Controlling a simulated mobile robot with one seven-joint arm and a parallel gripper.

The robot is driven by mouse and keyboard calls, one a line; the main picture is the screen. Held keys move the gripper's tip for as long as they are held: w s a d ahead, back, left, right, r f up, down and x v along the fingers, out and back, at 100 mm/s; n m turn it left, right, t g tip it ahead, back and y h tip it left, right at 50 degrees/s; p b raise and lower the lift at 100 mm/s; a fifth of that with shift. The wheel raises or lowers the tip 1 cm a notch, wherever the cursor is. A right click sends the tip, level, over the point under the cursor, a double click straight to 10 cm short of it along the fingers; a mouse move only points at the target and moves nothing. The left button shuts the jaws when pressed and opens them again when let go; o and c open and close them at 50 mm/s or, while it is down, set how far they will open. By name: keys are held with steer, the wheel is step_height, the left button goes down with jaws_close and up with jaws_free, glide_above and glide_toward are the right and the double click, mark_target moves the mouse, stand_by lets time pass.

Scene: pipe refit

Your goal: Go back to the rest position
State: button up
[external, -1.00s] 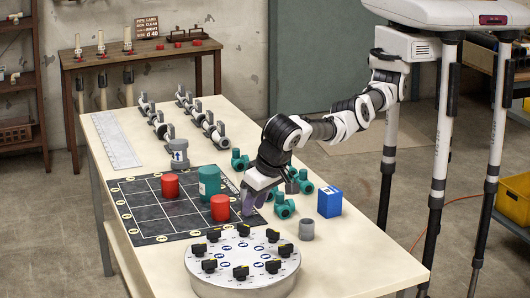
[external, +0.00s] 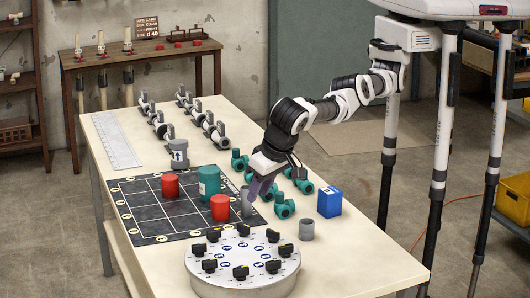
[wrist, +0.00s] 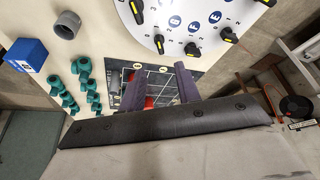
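My gripper (external: 260,192) is above the right edge of the dark grid board (external: 150,228) on the table. In the wrist view its two purple fingers (wrist: 159,76) are apart, with no object held between them; the board and a bit of red show beyond. In the external view a grey upright cylinder (external: 246,203) stands at the board's right side, just left of the fingers. Whether a finger touches it I cannot tell.
A round dial plate with black knobs (external: 242,258) is at the front. Teal fittings (external: 284,207), a blue box (external: 329,202) and a grey ring (external: 306,229) lie right of my gripper. Grey valves (external: 208,122), a ruler (external: 115,140) and a grey capped part (external: 179,152) are farther back.

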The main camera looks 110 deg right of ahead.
mark_target(246, 225)
steer(key=b+x, duration=0.1)
steer(key=x, duration=1)
steer(key=shift+s+f, duration=0.1)
steer(key=shift+f, duration=0.1)
steer(key=shift+s+n, duration=0.1)
steer(key=shift+n, duration=0.8)
steer(key=n+y, duration=0.1)
steer(key=n, duration=0.1)
steer(key=n+t, duration=0.1)
steer(key=n, duration=0.1)
steer(key=shift+s+d+t+y, duration=0.2)
steer(key=shift+t+y, duration=0.1)
steer(key=shift+y, duration=0.1)
steer(key=shift+d+n+y+b, duration=0.1)
steer(key=shift+n+y+b, duration=0.5)
steer(key=shift+n, duration=0.85)
steer(key=shift+d+n+y+b, duration=0.15)
steer(key=shift+n+y+b, duration=0.4)
steer(key=shift+n, duration=0.9)
steer(key=shift+r, duration=0.1)
